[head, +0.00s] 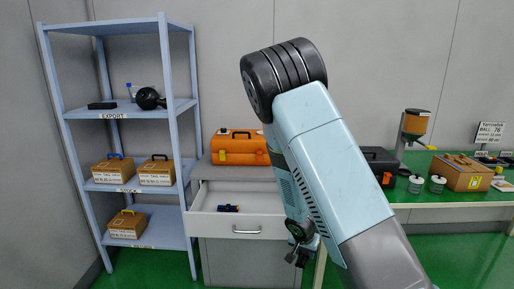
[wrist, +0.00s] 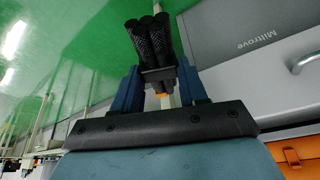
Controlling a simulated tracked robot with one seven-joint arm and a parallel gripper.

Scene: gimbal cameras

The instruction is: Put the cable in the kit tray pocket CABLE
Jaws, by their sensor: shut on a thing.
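My gripper (wrist: 160,82) is shut on a black braided bundle, which I take to be the cable (wrist: 150,42). The bundle sticks out beyond the blue fingers in the wrist view, with a dark band and a small orange part between the fingers. In the head view my gripper (head: 299,238) hangs low in front of the grey cabinet, right of its open drawer, and the dark held thing is small there. I cannot make out the kit tray or a CABLE pocket in either view.
A grey cabinet (head: 240,254) has its drawer (head: 250,224) pulled open with a small dark item (head: 228,208) inside. An orange case (head: 240,148) stands on top. A blue shelf (head: 139,217) is left; a green bench (head: 430,197) with boxes and jars is right.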

